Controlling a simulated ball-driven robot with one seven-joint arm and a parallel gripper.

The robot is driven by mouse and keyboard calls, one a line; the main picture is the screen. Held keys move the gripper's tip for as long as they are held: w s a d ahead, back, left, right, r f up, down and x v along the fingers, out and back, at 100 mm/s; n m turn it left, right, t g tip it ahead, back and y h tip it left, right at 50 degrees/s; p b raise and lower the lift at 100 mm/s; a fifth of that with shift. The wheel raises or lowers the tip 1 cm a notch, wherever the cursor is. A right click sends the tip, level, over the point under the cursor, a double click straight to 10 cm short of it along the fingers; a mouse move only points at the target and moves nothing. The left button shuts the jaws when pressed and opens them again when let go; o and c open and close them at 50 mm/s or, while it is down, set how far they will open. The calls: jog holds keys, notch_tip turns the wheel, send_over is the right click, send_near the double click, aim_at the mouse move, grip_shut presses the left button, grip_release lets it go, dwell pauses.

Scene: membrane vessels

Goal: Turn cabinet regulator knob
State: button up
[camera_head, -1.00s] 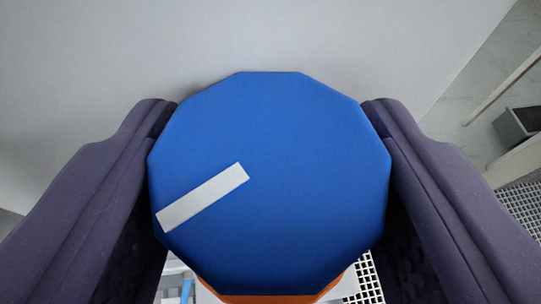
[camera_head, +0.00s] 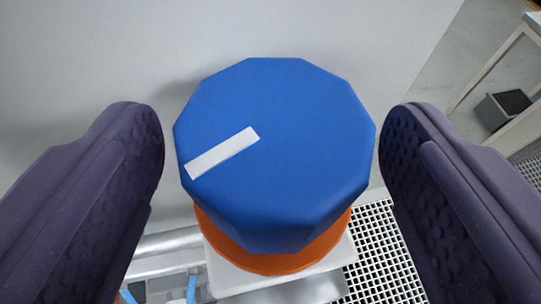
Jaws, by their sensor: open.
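The blue many-sided regulator knob (camera_head: 290,150) fills the middle of the view. A white pointer bar (camera_head: 222,153) on its face points to the left and slightly down. Below the knob shows an orange ring (camera_head: 275,262) on a pale base (camera_head: 335,258). My gripper (camera_head: 271,150) is open, with one dark purple finger on each side of the knob. A gap shows between each finger and the knob, so neither finger touches it.
A plain pale grey panel (camera_head: 150,50) lies behind the knob. White perforated grating (camera_head: 380,245) is at the lower right, and pipes (camera_head: 170,243) are at the lower left. A dark open box (camera_head: 503,108) stands at the far right.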

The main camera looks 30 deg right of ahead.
aim_at(266, 233)
jog(key=v, duration=0.6)
jog(key=shift+s, duration=0.15)
jog(key=shift+r, duration=0.1)
